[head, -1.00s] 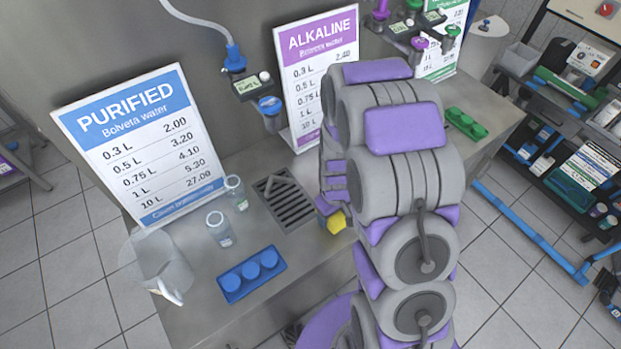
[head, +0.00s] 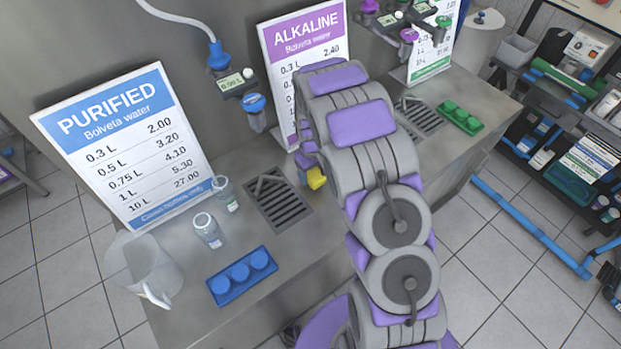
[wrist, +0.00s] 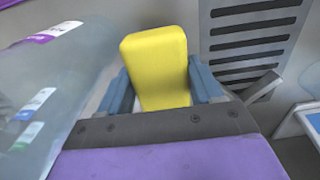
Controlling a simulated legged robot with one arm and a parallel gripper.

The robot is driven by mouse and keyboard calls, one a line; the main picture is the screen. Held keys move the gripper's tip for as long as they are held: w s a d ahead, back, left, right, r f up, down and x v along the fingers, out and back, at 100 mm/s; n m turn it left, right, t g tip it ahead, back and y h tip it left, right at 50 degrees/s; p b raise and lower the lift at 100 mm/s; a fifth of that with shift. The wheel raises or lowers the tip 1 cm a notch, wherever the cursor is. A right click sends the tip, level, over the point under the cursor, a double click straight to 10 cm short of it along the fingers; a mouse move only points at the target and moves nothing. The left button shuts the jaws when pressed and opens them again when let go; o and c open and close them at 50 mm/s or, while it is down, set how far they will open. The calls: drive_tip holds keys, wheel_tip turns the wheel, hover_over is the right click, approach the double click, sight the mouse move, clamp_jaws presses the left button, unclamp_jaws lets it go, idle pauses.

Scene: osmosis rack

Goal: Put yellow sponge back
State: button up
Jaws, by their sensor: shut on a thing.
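The yellow sponge (wrist: 157,62) stands upright between the two blue-grey fingers of my gripper (wrist: 160,88) in the wrist view. My gripper is shut on it. In the head view a corner of the yellow sponge (head: 316,179) shows just right of the left drain grate, by the counter top. My arm hides most of my gripper there. I cannot tell whether the sponge touches the counter.
A drain grate (head: 279,200) lies left of the sponge. Two clear bottles (head: 208,231), a clear pitcher (head: 150,268) and a blue cap tray (head: 242,277) stand further left. A green tray (head: 462,117) is at the right. Price signs (head: 125,140) stand behind.

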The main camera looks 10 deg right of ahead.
sight(310, 179)
drive_tip(key=shift+w+a+f, duration=0.1)
drive_tip(key=shift+f, duration=0.25)
drive_tip(key=a+f, duration=0.1)
drive_tip(key=f+b, duration=0.1)
drive_tip(key=f, duration=0.1)
drive_tip(key=shift+a, duration=0.4)
drive_tip(key=shift+d, duration=0.4)
drive_tip(key=o, duration=0.9)
drive_tip(key=shift+d, duration=0.4)
drive_tip(key=shift+o, duration=0.6)
drive_tip(key=shift+a, duration=0.15)
drive_tip(key=shift+a+r, duration=0.1)
drive_tip(key=shift+a, duration=0.4)
drive_tip(key=shift+d+r, duration=0.15)
drive_tip(key=shift+r, duration=0.3)
wheel_tip(310, 179, up, 11)
drive_tip(key=shift+r+p, duration=0.1)
drive_tip(key=shift+p, duration=1.1)
drive_tip(key=shift+d, duration=0.2)
